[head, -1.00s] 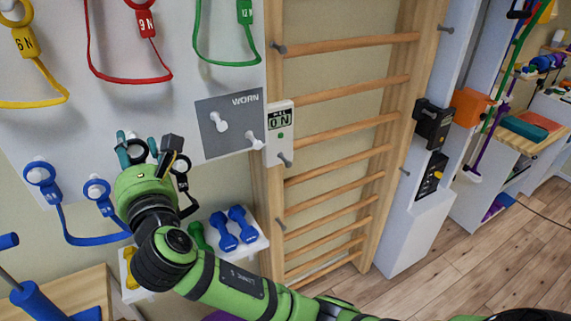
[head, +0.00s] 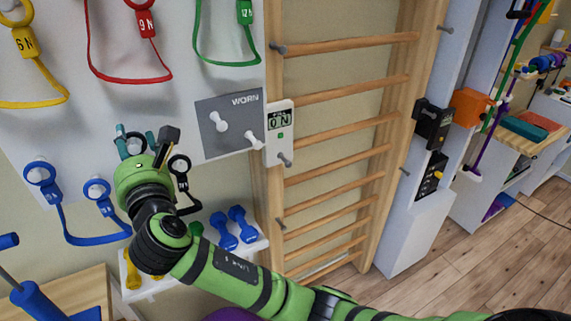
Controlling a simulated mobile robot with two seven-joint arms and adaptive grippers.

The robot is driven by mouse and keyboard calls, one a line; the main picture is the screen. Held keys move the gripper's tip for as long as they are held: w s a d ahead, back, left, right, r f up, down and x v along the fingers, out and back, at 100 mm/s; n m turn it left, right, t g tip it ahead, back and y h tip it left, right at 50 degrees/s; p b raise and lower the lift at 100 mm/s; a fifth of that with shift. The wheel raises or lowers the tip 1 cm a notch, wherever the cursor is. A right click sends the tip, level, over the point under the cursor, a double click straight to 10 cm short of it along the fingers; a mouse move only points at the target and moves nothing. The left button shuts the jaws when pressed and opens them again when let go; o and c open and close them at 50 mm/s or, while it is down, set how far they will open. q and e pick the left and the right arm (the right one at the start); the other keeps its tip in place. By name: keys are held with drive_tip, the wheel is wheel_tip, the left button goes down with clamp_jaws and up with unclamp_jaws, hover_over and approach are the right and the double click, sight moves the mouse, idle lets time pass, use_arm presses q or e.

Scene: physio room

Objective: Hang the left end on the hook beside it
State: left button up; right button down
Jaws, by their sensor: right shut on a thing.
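My right gripper (head: 147,144) is in front of the wall board, between the blue and black bands, with its wrist covering much of what lies behind. It is shut on an end that it largely hides, apparently the left end of the black band. The black band's right end (head: 180,165) is a dark ring on a peg just right of the gripper, and its strap (head: 184,200) runs down and behind my wrist. Teal parts and a ring-like shape show at the fingertips; whether the hook there passes through the ring I cannot tell. My left gripper is not in view.
A blue band (head: 75,238) hangs from two pegs on the left. Yellow, red (head: 130,80) and green bands hang above. A grey WORN panel (head: 207,140) with two pegs and a gauge (head: 280,135) are to the right. A dumbbell shelf (head: 165,285) is below, wooden wall bars (head: 335,135) beyond.

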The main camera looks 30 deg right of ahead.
drive_tip(key=shift+f, duration=0.4)
idle(0.4)
drive_tip(key=c, duration=0.5)
unclamp_jaws()
drive_tip(key=shift+c, duration=0.2)
drive_tip(key=shift+o, duration=0.9)
drive_tip(key=s, duration=0.8)
drive_tip(key=shift+w+f, duration=0.1)
